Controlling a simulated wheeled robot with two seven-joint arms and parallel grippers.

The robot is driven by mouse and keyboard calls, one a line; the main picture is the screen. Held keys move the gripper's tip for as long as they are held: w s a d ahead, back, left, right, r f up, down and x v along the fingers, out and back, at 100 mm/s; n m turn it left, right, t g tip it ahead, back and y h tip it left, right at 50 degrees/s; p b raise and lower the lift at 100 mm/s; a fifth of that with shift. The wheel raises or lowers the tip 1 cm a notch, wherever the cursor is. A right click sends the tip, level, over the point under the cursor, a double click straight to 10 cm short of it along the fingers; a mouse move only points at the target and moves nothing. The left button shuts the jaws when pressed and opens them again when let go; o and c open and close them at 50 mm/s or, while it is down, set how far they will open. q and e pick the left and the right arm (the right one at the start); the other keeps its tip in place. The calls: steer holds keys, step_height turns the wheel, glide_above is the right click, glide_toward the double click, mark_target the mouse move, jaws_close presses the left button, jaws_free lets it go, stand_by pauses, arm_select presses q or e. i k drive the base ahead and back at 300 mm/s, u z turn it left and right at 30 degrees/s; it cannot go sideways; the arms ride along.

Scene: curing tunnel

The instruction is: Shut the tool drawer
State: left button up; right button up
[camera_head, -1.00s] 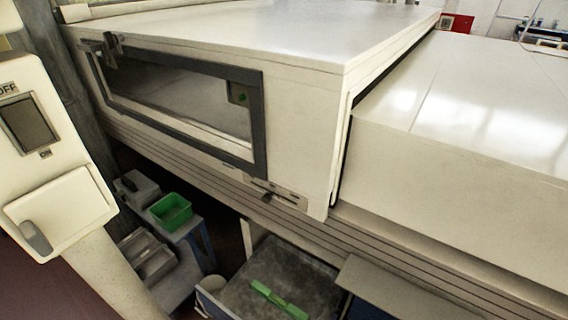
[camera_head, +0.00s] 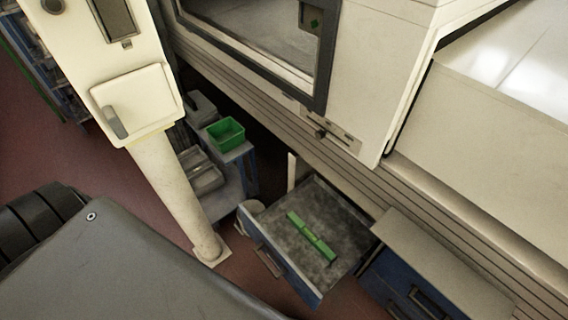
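The tool drawer (camera_head: 345,222) stands open in the lower middle of the head view. It has a grey speckled inside and a blue front (camera_head: 289,276) with a dark handle (camera_head: 268,261). A green tool (camera_head: 311,236) lies in it. The drawer's front faces the lower left, over the reddish floor. Neither of my grippers shows in the head view.
A white post (camera_head: 178,197) with a control box (camera_head: 103,62) stands left of the drawer. A blue-framed cart with a green bin (camera_head: 226,132) is behind it. A blue cabinet (camera_head: 425,270) stands right of the drawer. The large white machine (camera_head: 375,60) overhangs them.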

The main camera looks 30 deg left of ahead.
mark_target(334, 220)
steer(key=z, duration=0.7)
steer(key=k, duration=0.95)
steer(key=u, duration=1.05)
steer(key=i, duration=0.5)
steer(key=z, duration=0.3)
